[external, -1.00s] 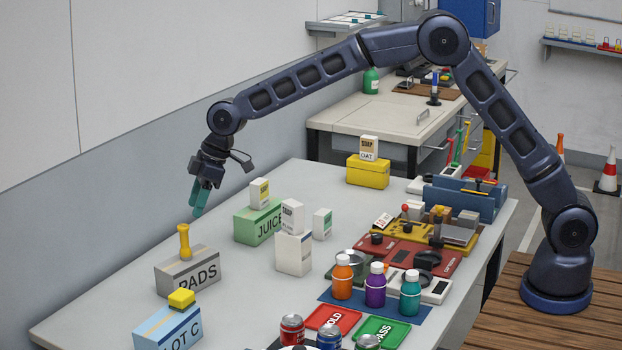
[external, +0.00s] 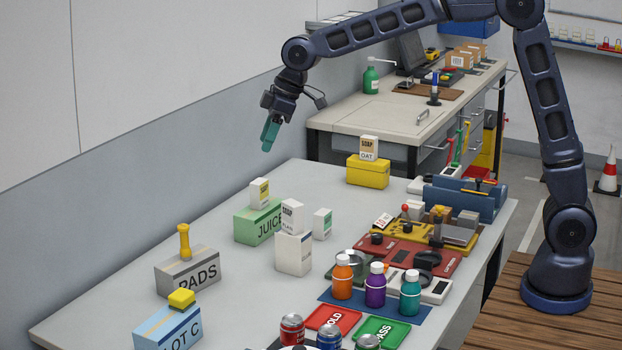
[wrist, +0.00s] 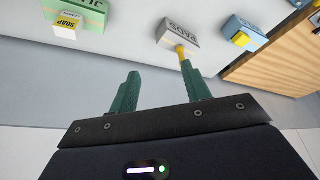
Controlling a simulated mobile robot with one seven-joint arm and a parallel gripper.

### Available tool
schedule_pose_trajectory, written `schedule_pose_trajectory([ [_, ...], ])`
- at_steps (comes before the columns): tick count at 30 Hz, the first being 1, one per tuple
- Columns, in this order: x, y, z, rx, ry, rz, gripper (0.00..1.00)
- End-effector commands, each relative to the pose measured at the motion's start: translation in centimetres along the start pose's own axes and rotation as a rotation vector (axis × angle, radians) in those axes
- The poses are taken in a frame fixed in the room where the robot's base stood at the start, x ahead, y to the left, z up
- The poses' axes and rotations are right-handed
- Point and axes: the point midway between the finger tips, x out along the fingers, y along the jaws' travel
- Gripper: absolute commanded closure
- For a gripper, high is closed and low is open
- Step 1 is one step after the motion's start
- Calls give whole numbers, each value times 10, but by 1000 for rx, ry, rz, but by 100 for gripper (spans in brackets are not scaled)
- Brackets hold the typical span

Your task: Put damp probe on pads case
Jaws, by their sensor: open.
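The grey pads case (external: 188,274), lettered PADS, sits at the left of the table. A yellow upright tool with a flared foot, apparently the damp probe (external: 184,241), stands on top of it. In the wrist view the case (wrist: 180,33) and the probe (wrist: 181,53) show beyond my right finger. My gripper (external: 268,142) is in the air above the table's back edge, well up and to the right of the case. Its green fingers (wrist: 160,73) are apart with nothing between them, clear of the probe.
White cartons (external: 293,254) stand mid-table. Bottles, trays and cans fill the front right. The wall runs behind.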

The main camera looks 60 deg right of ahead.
Motion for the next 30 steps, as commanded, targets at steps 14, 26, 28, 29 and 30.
schedule_pose_trajectory([
  [14,-127,7,152,185,-2,86,52],
  [26,-184,-14,292,349,2,148,52],
  [28,-190,-20,316,378,4,159,52],
  [29,-192,-22,327,390,3,163,52],
  [30,-194,-26,342,407,3,168,52],
])
